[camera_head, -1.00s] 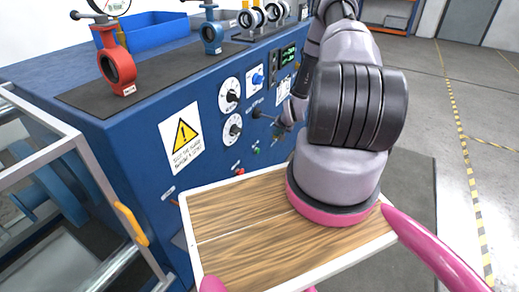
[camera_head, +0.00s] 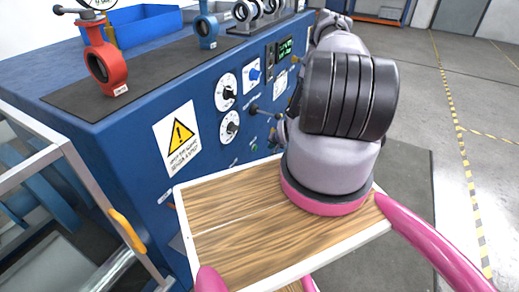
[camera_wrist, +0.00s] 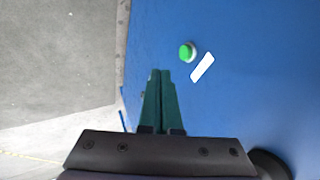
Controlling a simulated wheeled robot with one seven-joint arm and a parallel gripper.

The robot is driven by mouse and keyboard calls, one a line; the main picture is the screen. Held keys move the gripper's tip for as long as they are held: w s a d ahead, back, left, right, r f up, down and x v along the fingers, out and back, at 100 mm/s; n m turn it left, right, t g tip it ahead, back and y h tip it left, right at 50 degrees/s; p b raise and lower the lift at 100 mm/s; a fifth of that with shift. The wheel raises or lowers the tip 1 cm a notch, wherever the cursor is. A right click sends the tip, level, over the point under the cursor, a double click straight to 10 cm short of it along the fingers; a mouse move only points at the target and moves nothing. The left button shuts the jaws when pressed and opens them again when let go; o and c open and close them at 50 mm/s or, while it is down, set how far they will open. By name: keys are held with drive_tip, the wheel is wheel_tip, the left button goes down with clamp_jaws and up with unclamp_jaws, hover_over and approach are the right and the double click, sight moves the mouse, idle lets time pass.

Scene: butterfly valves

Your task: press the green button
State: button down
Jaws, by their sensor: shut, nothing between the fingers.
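The green button (camera_wrist: 187,51) sits on the blue panel (camera_wrist: 255,90) in the wrist view, with a white label (camera_wrist: 203,67) beside it. My gripper (camera_wrist: 160,74) is shut and empty. Its dark green fingertips show below and left of the button in the picture, apart from it. The button's face is uncovered there. In the head view the green button (camera_head: 254,147) is a small spot low on the machine's front, left of my arm. My arm hides most of the gripper in that view.
The blue machine (camera_head: 130,135) carries dials (camera_head: 226,92), a black lever (camera_head: 254,108) and a warning sign (camera_head: 178,139). Red (camera_head: 105,62) and blue (camera_head: 206,28) valves stand on top. A metal-framed guard (camera_head: 75,165) is at left. Open floor (camera_head: 410,110) lies right.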

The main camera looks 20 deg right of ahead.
sight(255, 148)
drive_tip(key=w+a+f, duration=0.2)
drive_tip(key=w+f, duration=0.4)
drive_tip(key=w, duration=0.2)
drive_tip(key=shift+a+f, duration=0.2)
drive_tip(key=shift+f, duration=0.2)
drive_tip(key=shift+w, duration=0.1)
